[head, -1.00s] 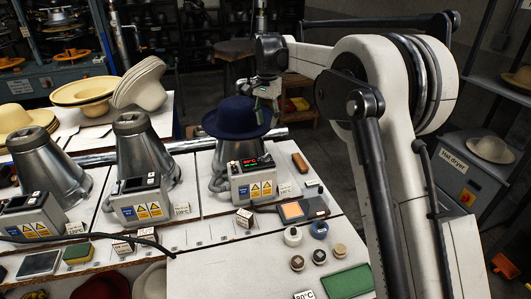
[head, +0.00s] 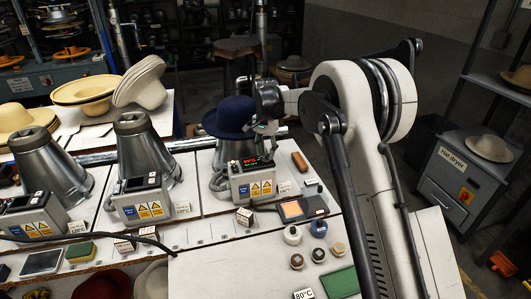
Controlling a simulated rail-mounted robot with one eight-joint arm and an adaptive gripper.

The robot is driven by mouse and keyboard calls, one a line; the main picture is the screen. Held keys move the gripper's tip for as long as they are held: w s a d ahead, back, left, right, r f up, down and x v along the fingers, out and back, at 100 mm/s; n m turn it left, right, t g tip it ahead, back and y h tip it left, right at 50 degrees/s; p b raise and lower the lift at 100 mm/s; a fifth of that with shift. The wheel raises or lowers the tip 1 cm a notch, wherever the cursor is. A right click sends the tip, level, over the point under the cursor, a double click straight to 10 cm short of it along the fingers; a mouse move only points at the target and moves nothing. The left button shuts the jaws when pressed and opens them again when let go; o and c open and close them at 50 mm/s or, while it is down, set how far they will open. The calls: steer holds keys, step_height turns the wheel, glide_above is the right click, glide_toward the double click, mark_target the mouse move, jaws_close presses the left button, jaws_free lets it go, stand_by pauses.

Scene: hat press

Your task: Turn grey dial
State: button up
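The control box (head: 248,184) with a lit red display (head: 249,164) stands in front of the rightmost hat form. A dark blue felt hat (head: 226,117) sits on that form. I cannot clearly make out a grey dial on this box; it is too small or hidden. My gripper (head: 268,134) is just right of the hat, above the back right of the box, pointing down. It seems apart from the box. Its fingers are small and dark, and I cannot tell whether they are open or shut.
Two more metal cones with boxes (head: 144,200) stand left. On the bench lie a tool with an orange panel (head: 293,209), a brown block (head: 299,161), a blue ring (head: 318,228), several small round items and a green pad (head: 340,283). The hat dryer (head: 461,180) stands right.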

steer(key=shift+f, duration=0.5)
jaws_close()
